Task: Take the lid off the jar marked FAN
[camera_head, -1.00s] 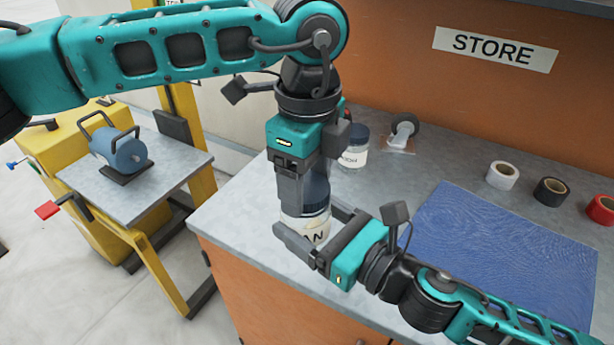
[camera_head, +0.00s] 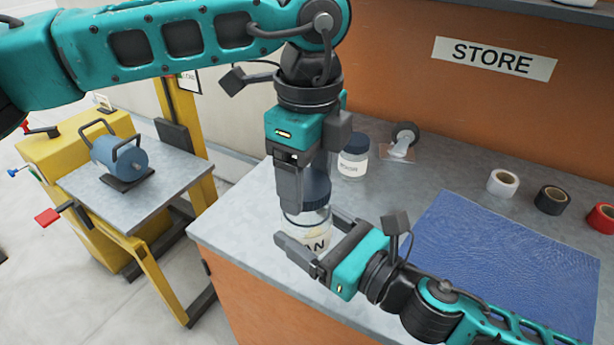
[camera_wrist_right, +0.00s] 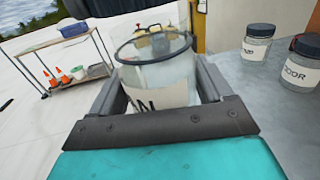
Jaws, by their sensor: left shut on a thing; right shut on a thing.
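The jar marked FAN (camera_head: 318,228) is clear, with a white label on which "AN" shows in the head view. My right gripper (camera_head: 308,230) is shut around its body from the side. In the right wrist view the jar (camera_wrist_right: 160,72) stands between the fingers with its mouth open and its rim bare. The dark blue lid (camera_head: 317,184) is just above the jar's rim in the head view. My left gripper (camera_head: 297,203) points down and is shut on the lid, partly hiding it.
A second labelled jar (camera_head: 353,162) with a dark lid stands behind. Two lidded jars, one marked DOOR (camera_wrist_right: 300,72), show in the right wrist view. A blue mat (camera_head: 500,255), tape rolls (camera_head: 551,193) and a caster (camera_head: 402,138) lie on the grey counter (camera_head: 255,215).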

